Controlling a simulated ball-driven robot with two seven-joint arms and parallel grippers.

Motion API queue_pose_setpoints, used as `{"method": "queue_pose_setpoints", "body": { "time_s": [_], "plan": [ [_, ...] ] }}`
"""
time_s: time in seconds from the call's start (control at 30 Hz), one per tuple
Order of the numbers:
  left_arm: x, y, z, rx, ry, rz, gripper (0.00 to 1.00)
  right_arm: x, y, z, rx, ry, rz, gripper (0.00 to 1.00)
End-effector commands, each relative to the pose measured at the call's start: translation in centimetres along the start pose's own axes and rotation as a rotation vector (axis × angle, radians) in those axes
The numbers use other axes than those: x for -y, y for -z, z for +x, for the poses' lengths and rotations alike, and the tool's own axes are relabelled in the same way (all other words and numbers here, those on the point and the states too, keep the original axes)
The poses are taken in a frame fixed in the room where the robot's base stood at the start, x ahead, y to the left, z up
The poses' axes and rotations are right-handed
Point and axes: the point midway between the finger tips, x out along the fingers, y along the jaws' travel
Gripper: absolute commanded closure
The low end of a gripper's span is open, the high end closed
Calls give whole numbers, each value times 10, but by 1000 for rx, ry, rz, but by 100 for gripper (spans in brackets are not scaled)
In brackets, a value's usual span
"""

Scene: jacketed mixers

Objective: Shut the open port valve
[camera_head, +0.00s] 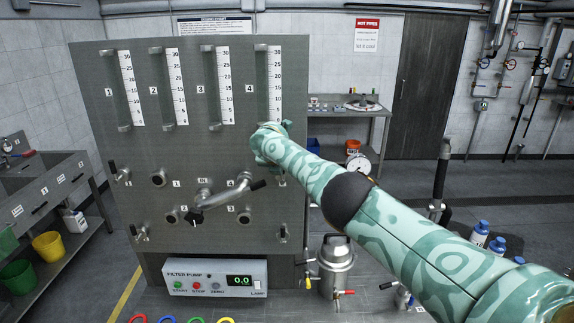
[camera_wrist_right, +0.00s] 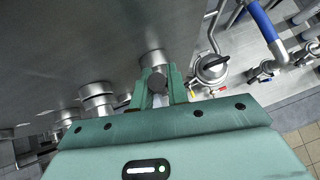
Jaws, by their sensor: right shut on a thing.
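A grey steel panel (camera_head: 225,150) carries four numbered sight tubes with valves and round ports below. My right gripper (camera_head: 268,145) is at the panel's right side, just below tube 4. In the right wrist view its two green fingers (camera_wrist_right: 158,90) are closed around a dark piece (camera_wrist_right: 157,82) in front of a silver fitting (camera_wrist_right: 152,60) on the panel. The hand hides what it grips in the head view. Small black-handled valves show at upper left (camera_head: 120,175), lower left (camera_head: 139,233) and lower right (camera_head: 283,232). My left gripper is not in view.
A bent steel pipe (camera_head: 222,193) with black handles sticks out of the panel's middle. The filter pump box (camera_head: 216,277) reads 0.0 below. A steel vessel (camera_head: 335,265) stands right of it. Blue-capped bottles (camera_head: 480,232) are at right. Colored rings lie at the front.

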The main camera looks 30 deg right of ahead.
Motion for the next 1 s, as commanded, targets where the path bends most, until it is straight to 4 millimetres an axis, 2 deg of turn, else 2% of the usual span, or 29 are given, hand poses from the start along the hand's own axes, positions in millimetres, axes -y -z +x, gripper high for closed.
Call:
{"method": "queue_pose_setpoints", "body": {
  "time_s": [0.37, 0.4, 0.43, 0.47, 0.83, 1.0],
  "plan": [
    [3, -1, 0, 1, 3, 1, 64, 0, 3, 2, -2, 6, -8, 100],
    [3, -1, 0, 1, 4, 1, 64, 0, 3, 2, -2, 6, -8, 73],
    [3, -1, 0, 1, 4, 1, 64, 0, 3, 2, -2, 6, -7, 64],
    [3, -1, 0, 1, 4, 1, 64, 0, 3, 2, -2, 5, -7, 62],
    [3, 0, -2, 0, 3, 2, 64, -1, 2, -2, -2, 2, -4, 62],
    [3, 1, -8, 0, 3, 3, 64, -2, 1, -14, -3, 0, -6, 62]
  ]
}}
